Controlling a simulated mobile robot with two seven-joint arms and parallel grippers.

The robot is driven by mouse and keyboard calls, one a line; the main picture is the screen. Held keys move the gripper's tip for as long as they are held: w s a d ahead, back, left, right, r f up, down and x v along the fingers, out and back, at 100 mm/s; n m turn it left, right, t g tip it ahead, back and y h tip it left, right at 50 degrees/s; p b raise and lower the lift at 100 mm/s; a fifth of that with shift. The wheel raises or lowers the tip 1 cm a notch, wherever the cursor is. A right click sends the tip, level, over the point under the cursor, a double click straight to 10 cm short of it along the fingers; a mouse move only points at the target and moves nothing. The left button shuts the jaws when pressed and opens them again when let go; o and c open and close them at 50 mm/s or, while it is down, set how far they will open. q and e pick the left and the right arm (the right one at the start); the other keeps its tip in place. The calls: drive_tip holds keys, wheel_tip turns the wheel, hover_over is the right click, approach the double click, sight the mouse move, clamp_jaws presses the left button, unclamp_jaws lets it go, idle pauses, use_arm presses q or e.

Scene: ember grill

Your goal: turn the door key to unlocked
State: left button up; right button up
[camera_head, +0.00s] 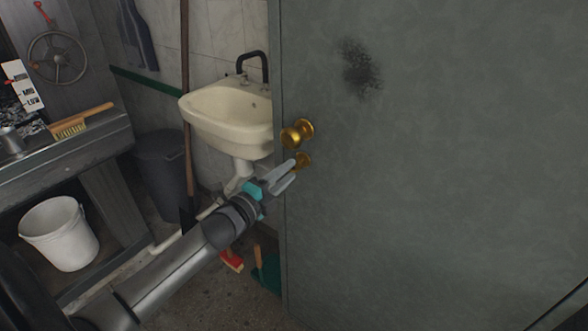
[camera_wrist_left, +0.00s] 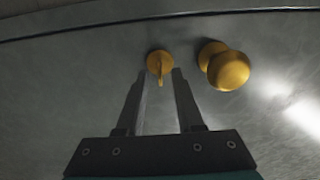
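The grey door (camera_head: 430,150) fills the right half of the head view. It carries a round brass knob (camera_head: 297,133) and, just below it, a brass key in a round lock plate (camera_head: 304,160). My left gripper (camera_head: 292,170) points at the lock from the lower left. In the left wrist view the key (camera_wrist_left: 160,68) stands out from its plate with its thin bow edge-on, and the knob (camera_wrist_left: 228,68) is to its right. The two fingers are apart on either side of the key's line, with a visible gap. My right gripper is not in view.
A cream sink (camera_head: 230,112) is on the wall left of the door. A white bucket (camera_head: 60,235), a dark bin (camera_head: 160,170) and a bench with a brush (camera_head: 75,124) stand further left. A red brush and green dustpan lie on the floor below my left arm.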

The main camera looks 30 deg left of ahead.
use_arm(q)
drive_tip(key=shift+w+d, duration=0.1)
drive_tip(key=shift+w, duration=1.5)
clamp_jaws()
